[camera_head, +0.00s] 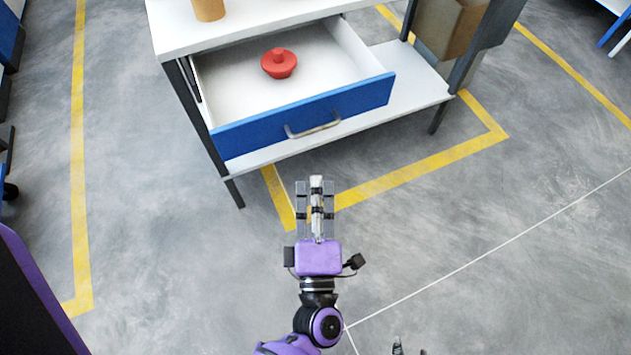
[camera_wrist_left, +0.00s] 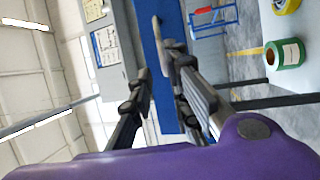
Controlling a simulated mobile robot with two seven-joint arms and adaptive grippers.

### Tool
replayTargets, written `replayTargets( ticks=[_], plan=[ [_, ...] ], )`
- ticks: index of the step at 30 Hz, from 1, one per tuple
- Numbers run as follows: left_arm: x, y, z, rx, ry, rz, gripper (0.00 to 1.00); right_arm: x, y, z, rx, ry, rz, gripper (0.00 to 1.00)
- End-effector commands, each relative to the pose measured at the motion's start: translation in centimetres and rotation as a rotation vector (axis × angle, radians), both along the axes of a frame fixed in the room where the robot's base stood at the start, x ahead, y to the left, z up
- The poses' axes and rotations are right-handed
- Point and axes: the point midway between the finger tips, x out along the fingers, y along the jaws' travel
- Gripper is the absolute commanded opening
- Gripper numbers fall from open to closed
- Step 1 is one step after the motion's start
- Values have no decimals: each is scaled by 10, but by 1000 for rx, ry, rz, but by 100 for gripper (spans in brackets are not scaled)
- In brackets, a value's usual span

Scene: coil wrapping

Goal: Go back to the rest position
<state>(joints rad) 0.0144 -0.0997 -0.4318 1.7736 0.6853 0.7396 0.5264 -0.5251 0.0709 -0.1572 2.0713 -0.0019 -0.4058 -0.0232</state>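My left gripper (camera_head: 316,183) reaches forward over the floor in the middle of the head view, just in front of the drawer table. Its fingers (camera_wrist_left: 155,60) are apart in the left wrist view, with nothing between them. It is away from the drawer and not touching it. Dark tips at the bottom edge of the head view (camera_head: 408,350) look like my right gripper; the rest of it is out of frame.
The white table (camera_head: 185,35) has an open blue-fronted drawer (camera_head: 250,133) holding a red knobbed part (camera_head: 279,64). A tan cylinder (camera_head: 208,9) stands on top. Cardboard boxes (camera_head: 447,28) are at the right. A green roll (camera_wrist_left: 285,53) shows in the wrist view. The near floor is clear.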

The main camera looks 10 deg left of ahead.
Motion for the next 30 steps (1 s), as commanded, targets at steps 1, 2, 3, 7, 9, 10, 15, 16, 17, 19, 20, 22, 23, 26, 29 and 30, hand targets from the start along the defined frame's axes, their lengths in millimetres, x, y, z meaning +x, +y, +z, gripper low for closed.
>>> replayTargets(
  ticks=[1,2,3,7,9,10,15,16,17,19,20,22,23,26,29,30],
  plan=[
    [0,0,0,0,0,0,17,0,0,0,0,0,0,40],
    [0,0,0,0,0,0,17,0,0,0,0,0,0,40],
    [0,0,0,0,0,0,17,0,0,0,0,0,0,40],
    [0,0,0,0,0,0,17,0,0,0,0,0,0,40],
    [0,0,0,0,0,0,17,0,0,0,0,0,0,40],
    [0,0,0,0,0,0,17,0,0,0,0,0,0,40],
    [4,-12,-6,62,37,-43,17,0,0,0,0,0,0,40],
    [6,-19,-6,98,49,-69,17,0,0,0,0,0,0,40],
    [8,-27,-7,141,65,-100,17,0,0,0,0,0,0,40],
    [12,-42,-14,292,112,-186,17,0,0,0,0,0,0,40],
    [10,-45,-21,375,144,-226,17,0,0,0,0,0,0,40],
    [-6,-43,-52,595,250,-323,17,0,0,0,0,0,0,40],
    [-17,-38,-68,694,304,-366,17,0,0,0,0,0,0,40],
    [-64,-7,-122,990,497,-501,17,1,0,0,0,-1,0,40],
    [-114,33,-161,1193,668,-604,17,1,0,0,0,-1,0,40],
    [-134,50,-173,1253,729,-638,17,1,0,0,0,-1,0,40]
  ],
)
